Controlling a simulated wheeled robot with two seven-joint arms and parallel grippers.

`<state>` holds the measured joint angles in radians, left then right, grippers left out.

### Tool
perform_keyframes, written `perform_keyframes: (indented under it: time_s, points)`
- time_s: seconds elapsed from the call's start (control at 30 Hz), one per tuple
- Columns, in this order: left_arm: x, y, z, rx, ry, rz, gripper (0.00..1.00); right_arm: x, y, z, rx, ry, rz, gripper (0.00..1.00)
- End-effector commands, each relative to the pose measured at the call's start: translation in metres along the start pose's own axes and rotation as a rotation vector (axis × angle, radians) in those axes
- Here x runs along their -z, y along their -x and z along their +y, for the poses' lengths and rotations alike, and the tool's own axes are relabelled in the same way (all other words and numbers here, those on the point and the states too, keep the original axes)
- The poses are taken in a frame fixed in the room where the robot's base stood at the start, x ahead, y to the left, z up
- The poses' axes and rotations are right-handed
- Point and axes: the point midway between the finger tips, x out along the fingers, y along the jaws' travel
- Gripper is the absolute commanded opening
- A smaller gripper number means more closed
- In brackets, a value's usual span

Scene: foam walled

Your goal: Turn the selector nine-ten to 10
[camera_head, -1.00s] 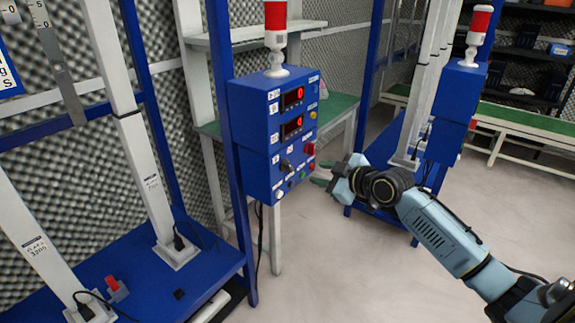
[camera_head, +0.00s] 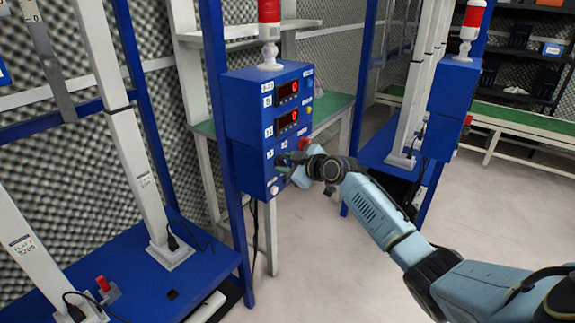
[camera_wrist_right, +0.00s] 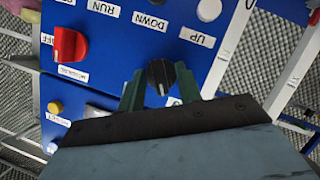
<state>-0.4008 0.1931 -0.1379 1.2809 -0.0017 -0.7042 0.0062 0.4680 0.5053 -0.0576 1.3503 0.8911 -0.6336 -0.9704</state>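The blue control box (camera_head: 245,105) stands on the blue frame, with two red digital displays on its face. In the right wrist view a black selector knob (camera_wrist_right: 160,74) with a pale pointer line sits on the blue panel (camera_wrist_right: 120,50). My right gripper (camera_wrist_right: 158,85) is open, with one green finger on each side of the knob; I cannot tell whether they touch it. In the head view my right gripper (camera_head: 290,165) is at the lower part of the box and hides some controls. The label by the knob is mostly hidden. My left gripper is not in view.
A red switch (camera_wrist_right: 68,45), a yellow button (camera_wrist_right: 55,107) and a white button (camera_wrist_right: 209,10) are near the knob. A red beacon (camera_head: 269,20) tops the box. A second blue box (camera_head: 450,95) stands at the right. The floor between is clear.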

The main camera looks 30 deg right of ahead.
Motion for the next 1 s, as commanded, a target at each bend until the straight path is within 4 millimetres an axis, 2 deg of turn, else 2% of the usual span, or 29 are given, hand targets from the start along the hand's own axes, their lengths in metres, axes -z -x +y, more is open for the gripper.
perform_keyframes:
  time_s: [0.17, 0.43, 0.77, 1.0]
  points:
    - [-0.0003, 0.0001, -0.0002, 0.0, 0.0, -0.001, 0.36, 0.0002, 0.0001, 0.0, 0.0, 0.0, 0.0, 0.35]
    - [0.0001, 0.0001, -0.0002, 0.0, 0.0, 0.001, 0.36, 0.0, 0.0003, 0.0, 0.0, 0.0, 0.0, 0.0]
    - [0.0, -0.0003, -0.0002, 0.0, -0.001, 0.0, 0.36, 0.0, 0.0003, 0.0004, 0.008, -0.021, 0.0, 0.0]
    - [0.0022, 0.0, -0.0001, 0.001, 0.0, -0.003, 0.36, -0.0008, 0.0004, 0.0015, 0.052, -0.128, -0.001, 0.0]
